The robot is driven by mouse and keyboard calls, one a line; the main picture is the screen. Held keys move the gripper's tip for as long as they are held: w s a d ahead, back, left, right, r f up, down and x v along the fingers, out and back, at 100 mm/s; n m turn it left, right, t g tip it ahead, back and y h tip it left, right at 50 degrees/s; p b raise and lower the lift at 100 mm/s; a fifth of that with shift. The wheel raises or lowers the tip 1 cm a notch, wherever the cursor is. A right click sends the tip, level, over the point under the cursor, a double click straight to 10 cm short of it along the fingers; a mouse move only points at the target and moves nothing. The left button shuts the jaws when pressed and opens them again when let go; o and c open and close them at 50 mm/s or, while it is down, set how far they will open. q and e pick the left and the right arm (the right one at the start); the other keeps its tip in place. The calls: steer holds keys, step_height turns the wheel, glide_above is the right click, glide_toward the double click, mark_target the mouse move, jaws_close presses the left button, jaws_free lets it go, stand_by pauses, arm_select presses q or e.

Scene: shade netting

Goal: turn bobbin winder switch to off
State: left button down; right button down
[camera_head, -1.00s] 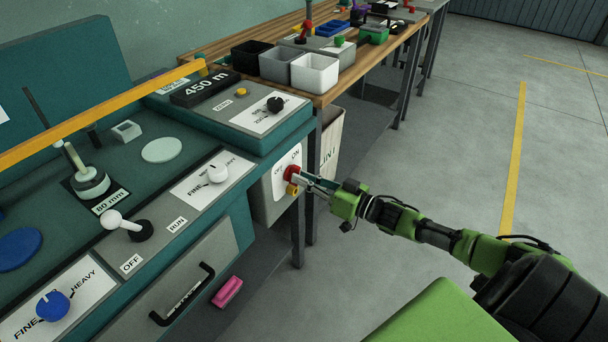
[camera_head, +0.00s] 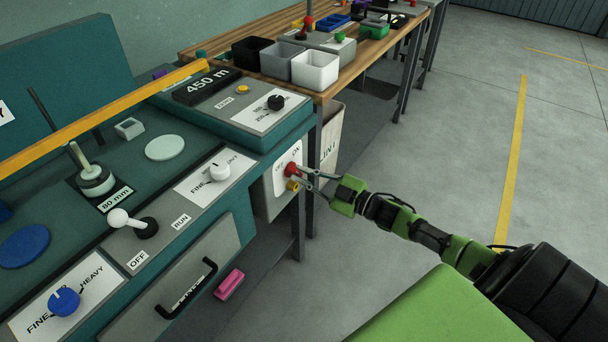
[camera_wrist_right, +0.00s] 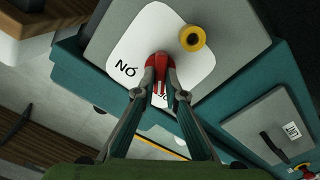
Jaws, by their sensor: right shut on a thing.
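A red switch knob (camera_head: 291,169) sits on a white plate marked ON and OFF (camera_head: 280,178), on the end box of the bench. My right gripper (camera_head: 306,176) reaches it from the right. In the right wrist view the fingertips (camera_wrist_right: 160,72) are closed on the two sides of the red knob (camera_wrist_right: 159,60). The ON label shows to the left of the knob there, and the other label is partly hidden by the fingers. A white lever (camera_head: 120,219) stands between the OFF and RUN labels on the bench top. My left gripper is not in view.
A drawer with a black handle (camera_head: 188,287) and a pink block (camera_head: 229,284) are left of the arm. Open floor lies to the right.

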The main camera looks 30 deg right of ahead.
steer(key=shift+n, duration=0.7)
steer(key=shift+f+n, duration=0.1)
steer(key=shift+n, duration=0.2)
steer(key=c, duration=2.1)
jaws_free()
steer(key=shift+s, duration=0.1)
steer(key=v, duration=1.1)
steer(key=shift+s+d, duration=0.15)
steer(key=shift+s, duration=0.25)
